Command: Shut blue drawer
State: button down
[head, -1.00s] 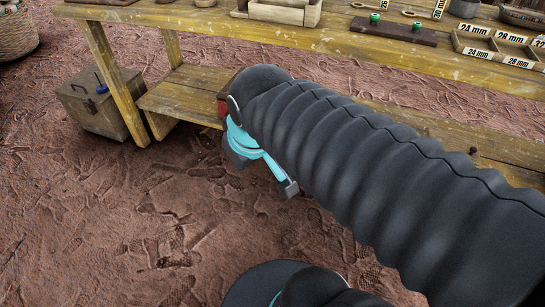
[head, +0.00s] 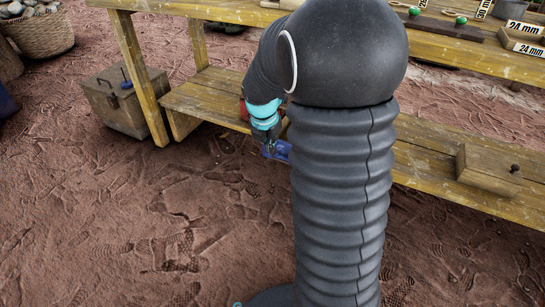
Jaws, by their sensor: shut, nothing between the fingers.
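A small patch of blue (head: 280,152), apparently the blue drawer, shows under the wooden bench at the front edge of its lower shelf. Most of it is hidden behind my arm, so I cannot tell how far it stands out. My gripper (head: 268,148) is at its left end, pointing down and shut with nothing held. I cannot tell whether the fingertips touch the blue surface.
The lower shelf (head: 205,98) runs under the bench top (head: 455,52). A wooden drawer (head: 488,170) with a dark knob sits at the right. A wooden chest (head: 128,103) stands beside the left bench leg (head: 140,75). The front ground is clear.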

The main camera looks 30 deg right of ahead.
jog(key=w+d+f+b, duration=0.1)
jog(key=w+d+f, duration=0.1)
jog(key=f, duration=0.3)
jog(key=w+d+f+b, duration=0.2)
jog(key=d+f, duration=0.1)
jog(key=f, duration=0.3)
jog(key=shift+w+f+n, duration=0.15)
jog(key=shift+f+n, duration=0.05)
jog(key=shift+n, duration=0.1)
jog(key=shift+w+d, duration=0.1)
